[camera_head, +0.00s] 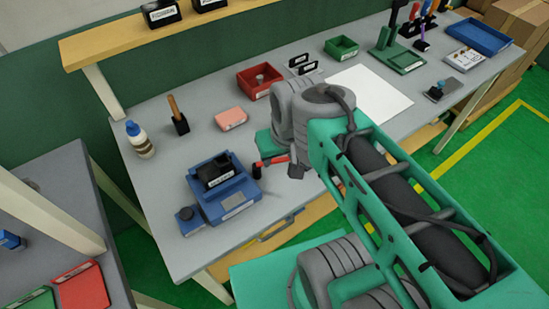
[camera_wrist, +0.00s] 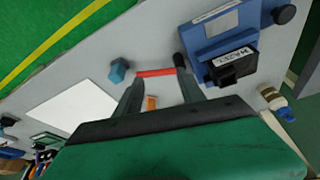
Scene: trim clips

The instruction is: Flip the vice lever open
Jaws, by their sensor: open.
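The blue vice (camera_head: 232,207) sits on the grey bench, with a labelled black block on top. It also shows in the wrist view (camera_wrist: 213,42). A red lever (camera_head: 273,160) with a black piece (camera_head: 257,171) at its end lies at the vice's right side. In the wrist view the red lever (camera_wrist: 156,72) runs across the space near my fingertips, and the black piece (camera_wrist: 179,60) is beside the right finger. My gripper (camera_wrist: 160,82) is open, its two fingers apart. Whether a finger touches the lever cannot be told. My arm partly hides the gripper in the head view.
A white and brown bottle (camera_head: 139,139), a wooden-handled tool (camera_head: 179,117), a pink block (camera_head: 231,118) and a red bin (camera_head: 260,80) stand behind the vice. A blue hexagonal piece (camera_wrist: 118,70) lies left of the lever in the wrist view. A white sheet (camera_head: 368,92) lies on the bench farther right.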

